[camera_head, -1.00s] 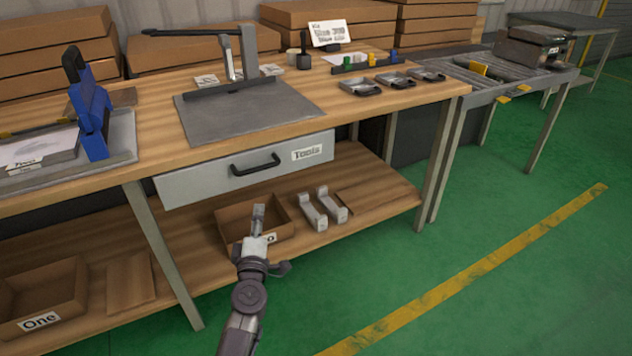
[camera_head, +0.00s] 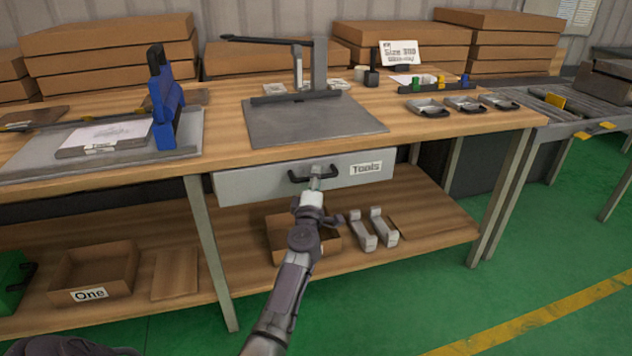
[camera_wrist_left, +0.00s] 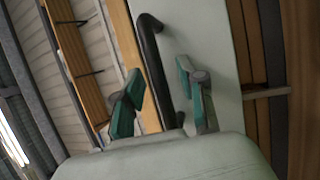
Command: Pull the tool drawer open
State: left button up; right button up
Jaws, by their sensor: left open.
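The tool drawer (camera_head: 240,186) is a light grey front with a "Tools" label, under the workbench top, and it looks closed. Its black bar handle (camera_head: 352,175) is at the middle of the front. My left gripper (camera_head: 316,176) is at the handle in the head view and covers part of it. In the left wrist view, the green-padded fingers of my left gripper (camera_wrist_left: 162,97) stand apart, with the black handle (camera_wrist_left: 152,55) between them. I see a gap on both sides of the handle. My right gripper is not in view.
The wooden workbench (camera_head: 225,125) carries a grey plate (camera_head: 310,122) above the drawer. A lower shelf (camera_head: 440,225) holds an open box (camera_head: 283,235) and two grey brackets (camera_head: 370,230). A bench leg (camera_head: 210,250) stands left of the drawer. Green floor is clear in front.

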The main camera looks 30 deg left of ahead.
pick_arm(q)
jog(key=shift+w+a+r, duration=0.1)
jog(key=shift+w, duration=0.15)
grip_shut()
jog(key=shift+s, duration=0.15)
